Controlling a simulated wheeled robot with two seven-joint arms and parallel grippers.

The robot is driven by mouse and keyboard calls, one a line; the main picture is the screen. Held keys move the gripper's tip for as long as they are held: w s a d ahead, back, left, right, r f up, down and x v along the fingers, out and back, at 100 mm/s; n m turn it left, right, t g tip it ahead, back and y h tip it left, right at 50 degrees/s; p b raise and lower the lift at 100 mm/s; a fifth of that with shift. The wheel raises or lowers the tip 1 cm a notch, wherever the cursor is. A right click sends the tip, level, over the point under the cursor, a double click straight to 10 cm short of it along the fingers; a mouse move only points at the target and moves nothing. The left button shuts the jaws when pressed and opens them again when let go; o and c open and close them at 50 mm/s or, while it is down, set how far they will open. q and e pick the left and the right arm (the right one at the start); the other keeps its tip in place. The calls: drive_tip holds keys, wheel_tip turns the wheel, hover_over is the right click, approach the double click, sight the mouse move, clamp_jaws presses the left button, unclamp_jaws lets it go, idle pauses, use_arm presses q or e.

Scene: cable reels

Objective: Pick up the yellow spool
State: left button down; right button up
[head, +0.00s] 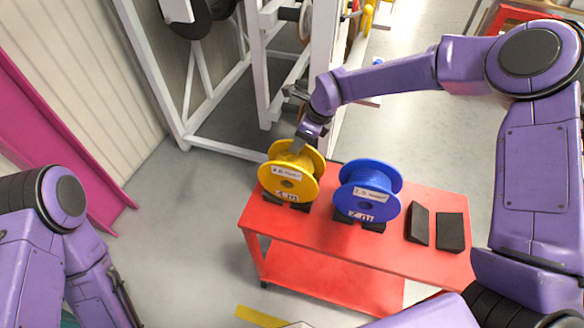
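The yellow spool (289,178) stands upright on black chocks at the left end of the red cart's top (320,238). Its flange carries a white label and a dark centre hole. My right gripper (300,148) reaches down from above onto the spool's top, its fingers at the upper rim. The spool hides the fingertips, so I cannot tell whether they are closed on it. My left arm hangs at the left edge, and a thin dark part at its lower end may be its gripper (122,296).
A blue spool (368,190) stands on chocks just right of the yellow one. Two loose black chocks (450,232) lie further right on the cart. A white frame rack (262,75) with reels stands behind. The floor left of the cart is clear.

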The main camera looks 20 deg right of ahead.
drive_tip(key=shift+w+a+f, duration=0.1)
drive_tip(key=shift+w+f, duration=0.1)
drive_tip(key=shift+f, duration=0.25)
drive_tip(key=shift+s+r, duration=0.1)
clamp_jaws()
drive_tip(key=shift+r, duration=0.15)
drive_tip(key=shift+r+b, duration=0.3)
drive_tip(key=shift+r, duration=0.1)
wheel_tip(320, 180, up, 9)
drive_tip(key=b, duration=0.2)
drive_tip(key=shift+r, duration=0.1)
